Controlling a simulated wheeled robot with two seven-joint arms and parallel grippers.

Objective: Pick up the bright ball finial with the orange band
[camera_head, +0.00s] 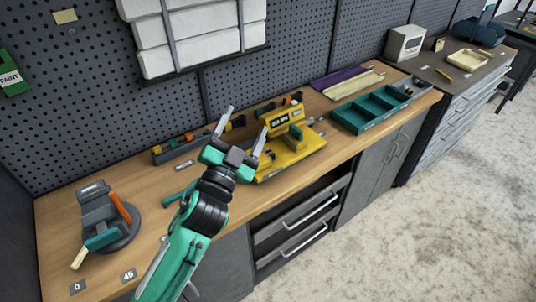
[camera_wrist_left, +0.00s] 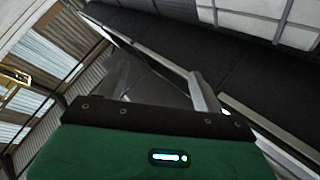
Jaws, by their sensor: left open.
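I cannot clearly make out a bright ball finial with an orange band in either view. In the head view, a small orange part (camera_head: 297,96) shows behind the yellow machine (camera_head: 290,150) at the middle of the bench; it is too small to identify. My left gripper (camera_head: 247,118) is open, with its fingers spread and pointing up. It appears above the bench, in front of the wall and just left of the yellow machine, with nothing between its fingers. The left wrist view shows its green housing and a finger against wall and ceiling. My right gripper is not in view.
A grey round-based tool with an orange handle (camera_head: 121,208) stands at the bench's left end. A green divided tray (camera_head: 371,109) and purple and yellow strips (camera_head: 341,80) lie to the right. A long grey rack (camera_head: 170,154) lies along the wall. Drawers below stand partly open.

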